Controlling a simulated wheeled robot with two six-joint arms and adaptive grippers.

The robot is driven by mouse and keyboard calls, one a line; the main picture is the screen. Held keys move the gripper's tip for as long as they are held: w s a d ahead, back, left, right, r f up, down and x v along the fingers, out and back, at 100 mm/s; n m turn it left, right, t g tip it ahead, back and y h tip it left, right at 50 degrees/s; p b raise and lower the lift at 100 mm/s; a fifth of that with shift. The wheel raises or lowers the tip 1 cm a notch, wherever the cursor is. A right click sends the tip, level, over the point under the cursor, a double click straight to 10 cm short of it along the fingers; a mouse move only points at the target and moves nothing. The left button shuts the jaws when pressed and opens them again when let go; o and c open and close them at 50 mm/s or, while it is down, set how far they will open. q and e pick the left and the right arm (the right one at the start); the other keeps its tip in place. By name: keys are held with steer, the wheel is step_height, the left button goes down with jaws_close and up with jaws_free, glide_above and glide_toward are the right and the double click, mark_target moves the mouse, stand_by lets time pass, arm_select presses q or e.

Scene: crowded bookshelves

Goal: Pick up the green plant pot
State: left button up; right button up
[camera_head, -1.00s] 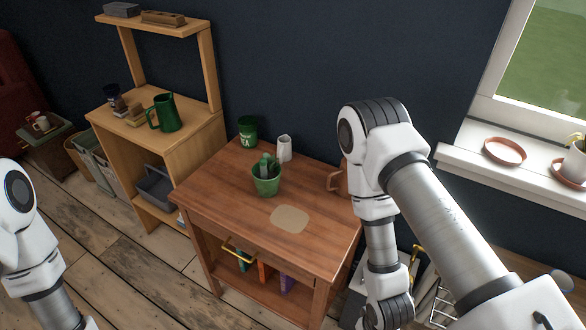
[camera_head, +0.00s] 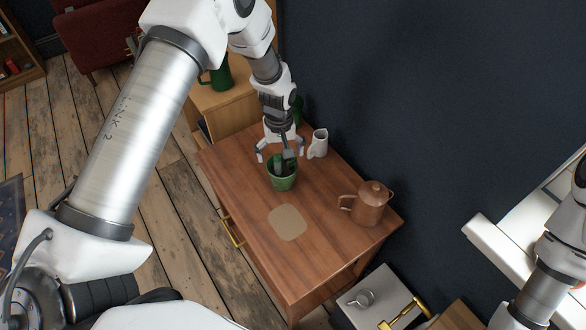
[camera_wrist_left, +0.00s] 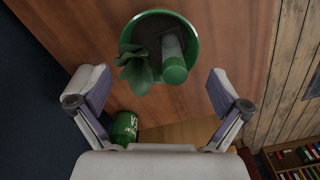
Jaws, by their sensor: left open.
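The green plant pot (camera_head: 284,184) stands upright on the wooden table (camera_head: 330,245). In the left wrist view, the pot (camera_wrist_left: 194,38) shows from above, with dark soil, a small green plant (camera_wrist_left: 134,68) and a green-ended cylindrical item (camera_wrist_left: 173,62) inside. My left gripper (camera_head: 279,154) is open and empty, just above and behind the pot in the head view. In the wrist view its two fingers (camera_wrist_left: 157,88) are spread wide, short of the pot; no contact shows. My right gripper is out of view; only part of that arm shows at the right edge.
A white jug (camera_head: 318,144) stands close to the right of my left gripper. A copper watering can (camera_head: 371,204) is on the table's right side. A green container (camera_wrist_left: 125,127) is behind the pot. A pale patch (camera_head: 287,222) lies on bare tabletop in front.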

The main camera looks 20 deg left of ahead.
mark_target(283, 168)
arm_select(q)
steer(key=shift+s+d+f+p, duration=0.3)
steer(key=shift+s+f+p, duration=0.3)
steer(key=shift+f, duration=0.15)
steer(key=f, duration=0.3)
steer(key=shift+w+d+f+p, duration=0.15)
steer(key=shift+w+p, duration=0.15)
steer(key=shift+w+f, duration=0.15)
steer(key=shift+f, duration=0.2)
steer(key=shift+r, duration=0.1)
steer(key=shift+c, duration=0.7)
steer(key=shift+s+r, duration=0.1)
steer(key=shift+s, duration=0.15)
steer(key=c, duration=1.2)
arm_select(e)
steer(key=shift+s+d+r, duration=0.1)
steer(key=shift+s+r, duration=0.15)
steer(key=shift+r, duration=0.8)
arm_select(q)
steer(key=shift+w+r, duration=0.15)
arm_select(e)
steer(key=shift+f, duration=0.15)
